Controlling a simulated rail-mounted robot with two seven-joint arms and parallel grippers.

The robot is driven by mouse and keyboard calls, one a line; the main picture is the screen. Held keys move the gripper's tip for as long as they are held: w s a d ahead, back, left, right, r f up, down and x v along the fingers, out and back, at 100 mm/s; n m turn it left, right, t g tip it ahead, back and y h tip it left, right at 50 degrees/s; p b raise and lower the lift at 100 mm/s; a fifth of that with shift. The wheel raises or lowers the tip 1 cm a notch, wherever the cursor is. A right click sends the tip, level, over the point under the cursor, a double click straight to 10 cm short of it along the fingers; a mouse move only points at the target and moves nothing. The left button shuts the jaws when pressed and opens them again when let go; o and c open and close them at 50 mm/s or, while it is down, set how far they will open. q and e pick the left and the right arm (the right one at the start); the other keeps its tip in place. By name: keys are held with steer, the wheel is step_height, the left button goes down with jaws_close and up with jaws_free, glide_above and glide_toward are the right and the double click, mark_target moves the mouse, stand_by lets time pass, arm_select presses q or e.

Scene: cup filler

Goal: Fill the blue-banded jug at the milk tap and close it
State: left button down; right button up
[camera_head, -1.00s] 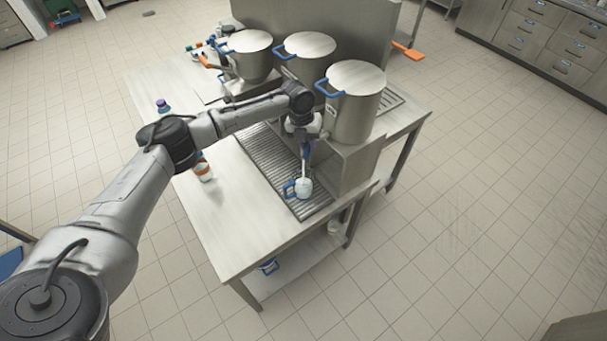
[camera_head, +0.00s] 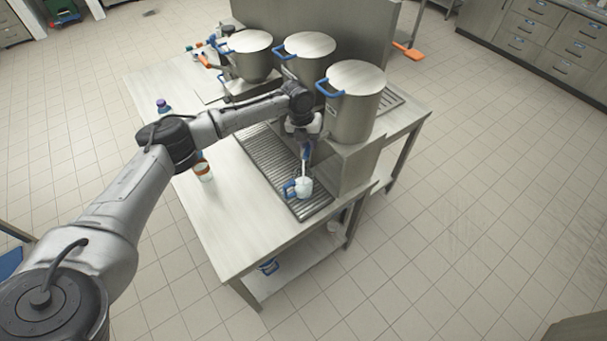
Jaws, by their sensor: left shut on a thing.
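The jug (camera_head: 304,188) stands upright under the tap of the nearest pot, on the slotted drain grate (camera_head: 312,210). It is pale, with a blue handle on its left side. A thin white stream (camera_head: 304,167) runs down from the tap into it. My left gripper (camera_head: 305,149) is at the tap below the nearest pot (camera_head: 353,108), above the jug, shut on what looks like the blue tap handle. The fingers and tap are small and partly hidden by my wrist. The milk level cannot be made out. My right gripper is not in view.
Two more lidded pots (camera_head: 250,60) (camera_head: 308,62) stand farther back on the steel counter (camera_head: 225,225). Bottles with a purple cap (camera_head: 163,106) and an orange band (camera_head: 202,171) stand at left. The counter's front left is clear. A blue-handled item (camera_head: 269,267) is on the lower shelf.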

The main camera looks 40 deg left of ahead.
arm_select(q)
steer(key=shift+w+d+r+n+p, duration=0.15)
steer(key=shift+d+n+p, duration=0.15)
steer(key=shift+n+p, duration=0.6)
steer(key=shift+w+d+n+p, duration=0.2)
steer(key=shift+w+n+p, duration=0.05)
steer(key=shift+n+p, duration=0.5)
steer(key=shift+w+d+n+t+y+p, duration=0.2)
steer(key=shift+n+p, duration=0.2)
steer(key=shift+n, duration=0.2)
steer(key=shift+w+d+n+t+y+p, duration=0.1)
steer(key=shift+n+t+y+p, duration=0.1)
steer(key=shift+n+p, duration=0.3)
stand_by(0.9)
stand_by(0.5)
